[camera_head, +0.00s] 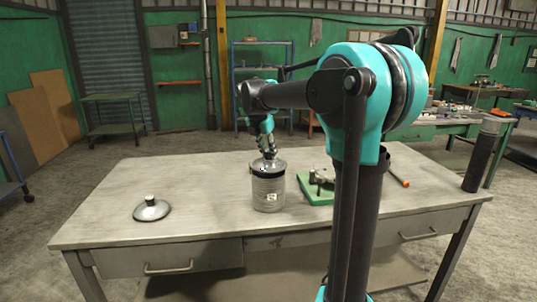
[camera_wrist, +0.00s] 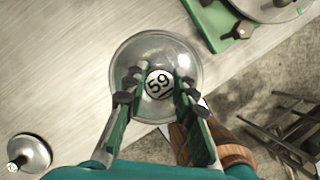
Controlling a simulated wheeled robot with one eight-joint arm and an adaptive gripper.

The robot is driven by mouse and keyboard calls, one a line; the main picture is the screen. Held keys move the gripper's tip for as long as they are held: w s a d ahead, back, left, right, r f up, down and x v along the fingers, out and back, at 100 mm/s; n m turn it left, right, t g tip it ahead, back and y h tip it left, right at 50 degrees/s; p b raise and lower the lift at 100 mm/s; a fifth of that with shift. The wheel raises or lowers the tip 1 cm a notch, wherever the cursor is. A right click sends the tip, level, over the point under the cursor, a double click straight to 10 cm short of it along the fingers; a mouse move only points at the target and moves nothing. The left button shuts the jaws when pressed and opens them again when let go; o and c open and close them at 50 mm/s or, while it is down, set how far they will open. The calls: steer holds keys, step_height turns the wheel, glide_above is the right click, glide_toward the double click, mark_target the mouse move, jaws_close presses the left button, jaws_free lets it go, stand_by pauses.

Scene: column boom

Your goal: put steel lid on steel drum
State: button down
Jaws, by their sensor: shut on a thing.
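The steel drum (camera_head: 269,193) is a ribbed, grey cylinder with a small white label, upright near the front edge of the table. A round, shiny steel lid (camera_wrist: 135,52) with a knob marked 59 is in my gripper (camera_wrist: 160,85), whose fingers close on the knob from both sides. In the head view the lid (camera_head: 268,163) is at the top of the drum, roughly in line with it. I cannot tell whether it rests on the rim or is just above. In the wrist view the lid hides the drum.
A second lid (camera_head: 151,209) with a pale knob lies on the table at left. A green board (camera_head: 316,190) with metal parts is close to the drum's right. A dark cylinder (camera_head: 481,156) stands at the right end. The table (camera_head: 200,180) is bare between the second lid and drum.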

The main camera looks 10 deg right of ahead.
steer(key=shift+f, duration=0.4)
steer(key=shift+f, duration=0.6)
steer(key=c, duration=1.2)
jaws_free()
steer(key=shift+r, duration=0.3)
steer(key=v, duration=1.2)
steer(key=shift+r, duration=0.35)
